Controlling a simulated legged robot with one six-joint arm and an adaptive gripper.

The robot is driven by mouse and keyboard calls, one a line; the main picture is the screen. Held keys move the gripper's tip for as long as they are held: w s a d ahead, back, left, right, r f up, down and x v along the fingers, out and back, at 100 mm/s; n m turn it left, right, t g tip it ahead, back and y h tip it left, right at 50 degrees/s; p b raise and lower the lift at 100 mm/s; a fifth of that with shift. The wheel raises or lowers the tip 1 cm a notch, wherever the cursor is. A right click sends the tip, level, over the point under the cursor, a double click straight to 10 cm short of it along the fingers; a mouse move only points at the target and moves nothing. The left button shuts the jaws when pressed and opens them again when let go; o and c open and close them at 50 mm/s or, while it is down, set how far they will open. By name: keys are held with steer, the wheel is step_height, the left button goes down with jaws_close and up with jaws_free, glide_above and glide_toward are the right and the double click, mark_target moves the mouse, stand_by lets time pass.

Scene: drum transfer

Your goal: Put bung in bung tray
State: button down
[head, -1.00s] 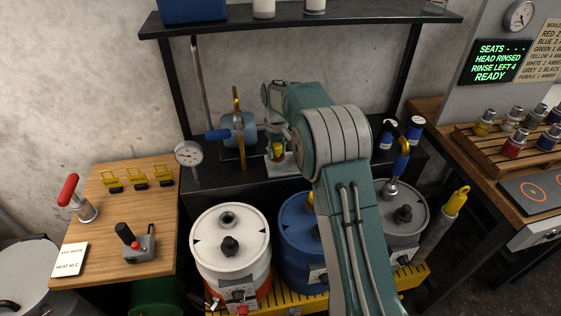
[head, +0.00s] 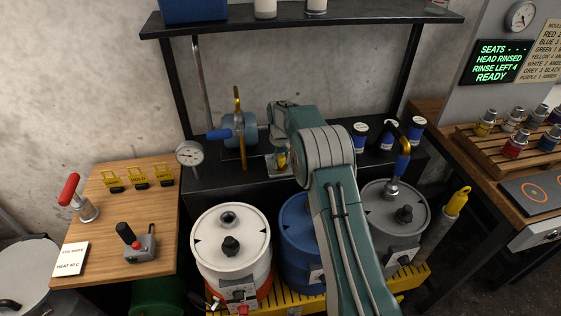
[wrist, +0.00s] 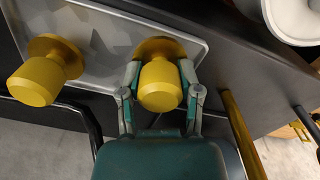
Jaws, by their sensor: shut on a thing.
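My gripper (wrist: 160,84) is shut on a yellow bung (wrist: 160,88), with one finger on each side of it. The held bung is over the right end of the shiny metal bung tray (wrist: 98,30); I cannot tell whether its flange touches the tray. A second yellow bung (wrist: 38,80) is at the tray's left end, apart from my gripper. In the head view the tray (head: 271,166) is on the black bench behind the drums, with yellow (head: 281,158) showing at it. My arm hides part of the tray and most of my gripper there.
A white drum (head: 215,255), a blue drum (head: 295,250) and a grey drum (head: 375,215) stand in front of the bench. Blue-labelled jars (head: 360,135) stand right. A shelf (head: 300,22) is above.

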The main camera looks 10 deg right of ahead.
mark_target(280, 156)
steer(key=shift+c, duration=1.4)
jaws_free()
step_height(280, 156, up, 12)
steer(key=shift+r, duration=0.1)
steer(key=s+r+m+t, duration=0.2)
steer(key=s+r+t, duration=0.1)
steer(key=s+r, duration=1.6)
steer(key=s+f+m+t, duration=0.1)
steer(key=s+f, duration=0.2)
steer(key=s, duration=0.9)
steer(key=s+f+m+t, duration=0.1)
steer(key=s+f, duration=0.2)
steer(key=s, duration=0.9)
steer(key=shift+s+d+m+t, duration=0.15)
steer(key=shift+d+m+t, duration=0.15)
steer(key=shift+r, duration=0.1)
